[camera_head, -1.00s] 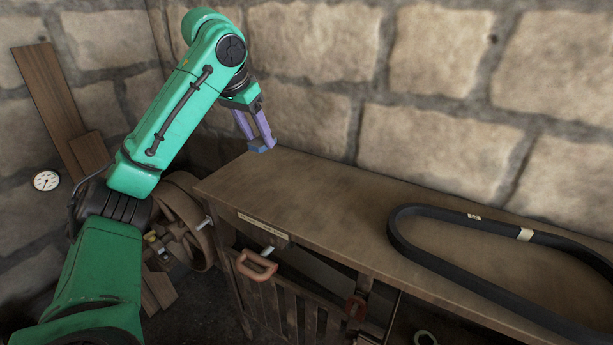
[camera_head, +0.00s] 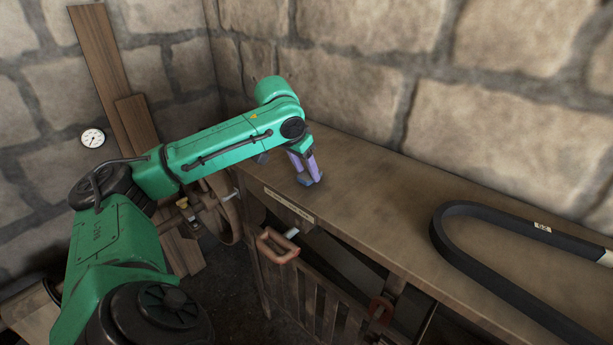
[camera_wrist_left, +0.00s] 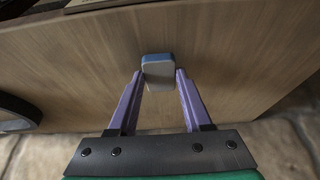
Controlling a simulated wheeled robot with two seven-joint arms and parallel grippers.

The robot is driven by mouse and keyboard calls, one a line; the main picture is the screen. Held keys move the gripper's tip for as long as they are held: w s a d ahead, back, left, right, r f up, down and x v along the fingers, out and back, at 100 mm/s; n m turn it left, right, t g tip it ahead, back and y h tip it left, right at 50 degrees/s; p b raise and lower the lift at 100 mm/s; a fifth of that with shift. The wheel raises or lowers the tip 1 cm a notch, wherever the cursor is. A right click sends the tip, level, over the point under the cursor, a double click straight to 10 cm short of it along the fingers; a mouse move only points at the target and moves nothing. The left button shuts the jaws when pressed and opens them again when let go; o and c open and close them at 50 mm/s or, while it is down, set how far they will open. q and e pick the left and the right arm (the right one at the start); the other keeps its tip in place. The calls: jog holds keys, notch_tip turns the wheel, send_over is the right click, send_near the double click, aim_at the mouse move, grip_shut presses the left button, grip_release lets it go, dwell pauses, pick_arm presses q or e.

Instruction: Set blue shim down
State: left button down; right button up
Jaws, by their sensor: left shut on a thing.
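The blue shim (camera_head: 305,179) is a small block between the purple fingertips of my left gripper (camera_head: 312,178). In the left wrist view the shim (camera_wrist_left: 158,66) shows a blue edge and a pale grey face, and the gripper (camera_wrist_left: 160,80) is shut on it. The shim is low over the left part of the wooden bench top (camera_head: 370,190), close to its surface. I cannot tell whether it touches the wood. My right gripper is not in view.
A black belt (camera_head: 470,215) with pale labels lies on the right part of the bench. The bench top between belt and shim is clear. A stone wall (camera_head: 510,120) stands behind. A brown handle (camera_head: 275,246) sticks out below the front edge.

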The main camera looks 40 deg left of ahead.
pick_arm(q)
jog(key=shift+s+f, duration=0.15)
jog(key=shift+f, duration=0.4)
jog(key=shift+c, duration=1.7)
grip_release()
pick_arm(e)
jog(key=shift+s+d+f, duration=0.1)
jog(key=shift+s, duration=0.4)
pick_arm(q)
jog(key=shift+r, duration=0.4)
jog(key=v, duration=1.1)
jog(key=shift+s+r, duration=0.15)
jog(key=shift+s, duration=0.05)
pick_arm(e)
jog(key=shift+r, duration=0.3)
